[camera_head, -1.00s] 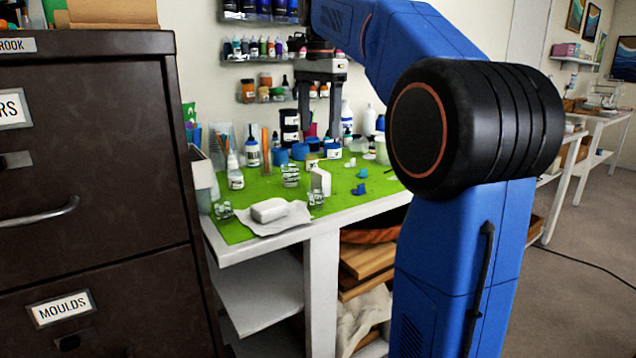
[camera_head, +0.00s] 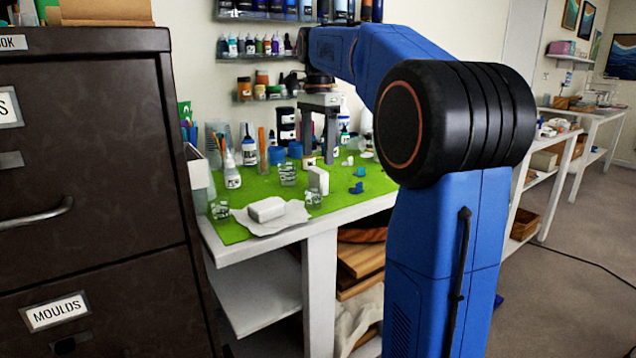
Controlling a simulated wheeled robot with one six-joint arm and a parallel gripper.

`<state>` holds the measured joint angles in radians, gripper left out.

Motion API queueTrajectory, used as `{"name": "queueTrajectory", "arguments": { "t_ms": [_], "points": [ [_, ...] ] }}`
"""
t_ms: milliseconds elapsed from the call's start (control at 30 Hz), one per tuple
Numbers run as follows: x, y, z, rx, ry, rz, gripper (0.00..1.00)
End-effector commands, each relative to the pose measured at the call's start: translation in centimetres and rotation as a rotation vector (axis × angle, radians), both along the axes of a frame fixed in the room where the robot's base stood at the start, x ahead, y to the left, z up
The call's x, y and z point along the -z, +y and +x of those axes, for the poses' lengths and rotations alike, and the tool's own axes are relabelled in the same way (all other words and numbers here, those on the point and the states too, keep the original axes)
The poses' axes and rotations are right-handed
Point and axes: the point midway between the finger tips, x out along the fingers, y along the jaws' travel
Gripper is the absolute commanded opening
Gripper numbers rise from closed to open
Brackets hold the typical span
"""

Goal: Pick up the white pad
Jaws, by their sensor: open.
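Two white blocks are on the green mat (camera_head: 240,232), and I cannot tell for sure which is the pad. One white block (camera_head: 266,209) lies flat on a crumpled white sheet (camera_head: 290,222) at the mat's front. The other white block (camera_head: 318,180) stands upright farther back, beside small clear cups. My gripper (camera_head: 319,157) points down with its two grey fingers apart and nothing seen between them. In the picture its tips are just above the upright block; the gap in depth is hard to judge.
Small clear cups (camera_head: 288,175) stand close to the upright block. Blue pieces (camera_head: 357,188) lie to its right. A dark cabinet (camera_head: 95,170) rises at the left.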

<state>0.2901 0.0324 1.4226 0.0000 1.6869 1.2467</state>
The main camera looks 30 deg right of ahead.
Motion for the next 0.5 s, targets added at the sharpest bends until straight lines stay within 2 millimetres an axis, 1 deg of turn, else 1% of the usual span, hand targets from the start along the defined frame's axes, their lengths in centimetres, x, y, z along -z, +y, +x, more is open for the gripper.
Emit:
{"name": "queueTrajectory", "arguments": {
  "t_ms": [33, 100, 333, 500],
  "points": [
    [0.7, 0.0, -0.1, 0.0, 0.002, 0.001, 0.7],
    [1.3, 0.0, 0.0, 0.0, 0.0, 0.0, 0.7],
    [2.5, 0.0, 0.0, 0.0, 0.0, 0.0, 0.7],
    [4.9, -0.2, 0.2, 0.0, 0.002, 0.001, 0.7]
  ]
}}
